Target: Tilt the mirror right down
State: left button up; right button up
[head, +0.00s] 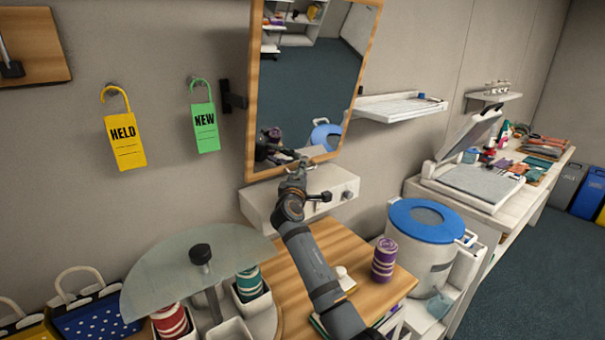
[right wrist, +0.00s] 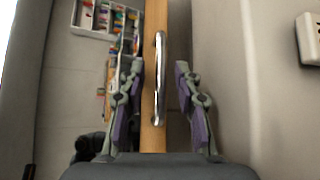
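A tall mirror (head: 312,75) in a wooden frame hangs on the wall by a dark bracket (head: 230,97) at its left. In the head view it leans to the right. My right gripper (head: 297,167) is at the frame's bottom edge. In the right wrist view, the open right gripper (right wrist: 159,67) has its purple-padded fingers on either side of the wooden frame edge (right wrist: 153,140) and a shiny metal handle (right wrist: 160,80). A gap shows between the fingers and the handle. My left gripper is in no view.
A white box (head: 265,210) with knobs sits under the mirror, above a wooden table (head: 300,265). A purple can (head: 384,258) and a blue-lidded bucket (head: 430,240) stand to the right. A round glass-topped stand (head: 165,265) is at the left. Yellow (head: 125,142) and green (head: 205,130) tags hang on the wall.

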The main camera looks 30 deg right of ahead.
jog(key=shift+s+a, duration=0.1)
jog(key=r+v, duration=0.1)
jog(key=v, duration=1)
jog(key=shift+s+a+f, duration=0.2)
jog(key=shift+s+f, duration=0.1)
jog(key=shift+f, duration=0.2)
